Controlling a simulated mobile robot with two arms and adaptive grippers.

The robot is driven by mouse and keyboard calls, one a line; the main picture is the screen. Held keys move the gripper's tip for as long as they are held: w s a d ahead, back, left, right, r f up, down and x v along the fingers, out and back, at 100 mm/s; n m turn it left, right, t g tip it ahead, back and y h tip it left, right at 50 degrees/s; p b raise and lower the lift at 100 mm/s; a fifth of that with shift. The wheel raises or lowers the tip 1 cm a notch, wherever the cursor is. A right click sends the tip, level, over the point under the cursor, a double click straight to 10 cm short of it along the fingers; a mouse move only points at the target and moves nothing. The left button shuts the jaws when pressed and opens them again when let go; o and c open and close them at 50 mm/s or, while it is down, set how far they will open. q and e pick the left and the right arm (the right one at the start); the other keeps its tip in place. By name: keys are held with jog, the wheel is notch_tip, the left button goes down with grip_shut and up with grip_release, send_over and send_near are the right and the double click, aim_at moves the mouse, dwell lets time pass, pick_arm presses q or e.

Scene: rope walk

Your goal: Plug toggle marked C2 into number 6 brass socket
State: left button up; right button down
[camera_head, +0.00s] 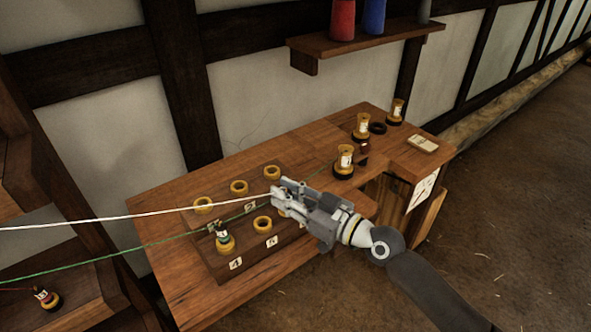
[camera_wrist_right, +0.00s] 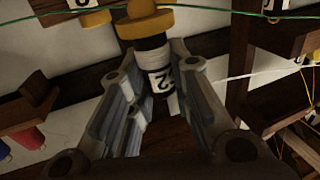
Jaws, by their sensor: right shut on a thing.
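My right gripper (camera_head: 277,196) is shut on a toggle (camera_wrist_right: 153,55) over the numbered socket board (camera_head: 222,268). In the wrist view the toggle has a dark body, a white rope winding and a white label with a 2 showing; the rest of its mark is hidden. A yellow brass piece (camera_wrist_right: 146,25) lies at its far end; I cannot tell whether the toggle sits in a socket there. In the head view the gripper covers the toggle and the front-right brass socket, whose number I cannot read. My left gripper is out of view.
Open brass sockets (camera_head: 239,186) line the back row; another (camera_head: 262,224) is front middle. A toggle with green rope (camera_head: 224,242) sits front left. White rope (camera_head: 130,216) runs left from my gripper. Several spools (camera_head: 344,160) stand at the bench's right.

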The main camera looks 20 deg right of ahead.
jog(key=w+d+r+n+g+y+b, duration=0.1)
jog(key=w+d+r, duration=0.2)
jog(key=w+r, duration=0.1)
jog(key=shift+d+f+b, duration=0.15)
jog(key=shift+f+b, duration=1.8)
jog(key=shift+f, duration=0.9)
jog(key=shift+b, duration=0.4)
jog(key=shift+b, duration=0.3)
jog(key=shift+f+b, duration=0.5)
jog(key=shift+b, duration=0.2)
jog(key=c, duration=1.6)
grip_release()
